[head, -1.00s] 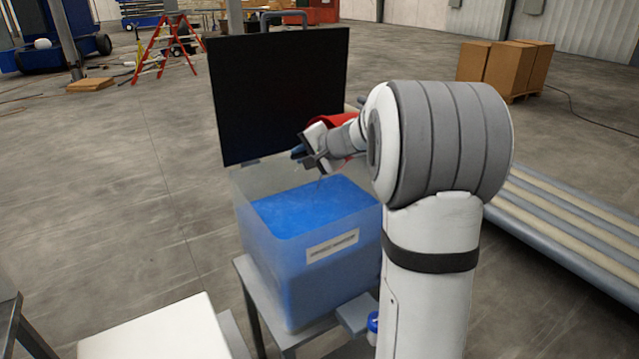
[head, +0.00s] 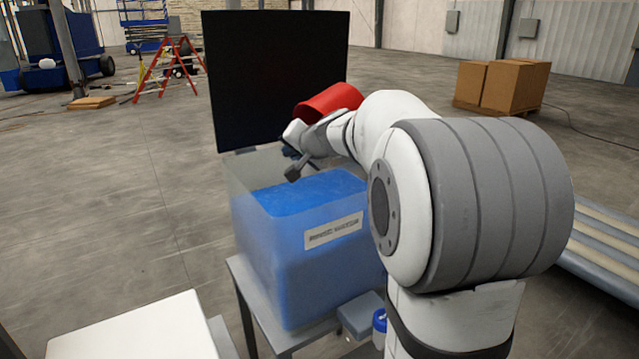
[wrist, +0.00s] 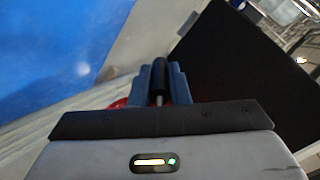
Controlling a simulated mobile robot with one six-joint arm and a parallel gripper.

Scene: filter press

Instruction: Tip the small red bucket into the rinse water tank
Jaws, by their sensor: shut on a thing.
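The small red bucket (head: 330,101) is above the right back part of the rinse water tank, in front of the black upright panel. It is tilted onto its side, and my arm hides part of it. My gripper (wrist: 158,85) is shut on it; in the wrist view slivers of red (wrist: 118,103) show beside the blue fingers. The tank (head: 308,262) is a translucent box with a label, holding blue water (head: 310,192). The water also fills the upper left of the wrist view (wrist: 60,45). The bucket's mouth and contents are hidden.
The black panel (head: 275,75) stands behind the tank. The tank rests on a metal stand (head: 250,300). A white-topped surface (head: 135,330) is at the lower left, and a blue-capped bottle (head: 379,320) is beside the stand. Boxes (head: 500,85) stand far off on open floor.

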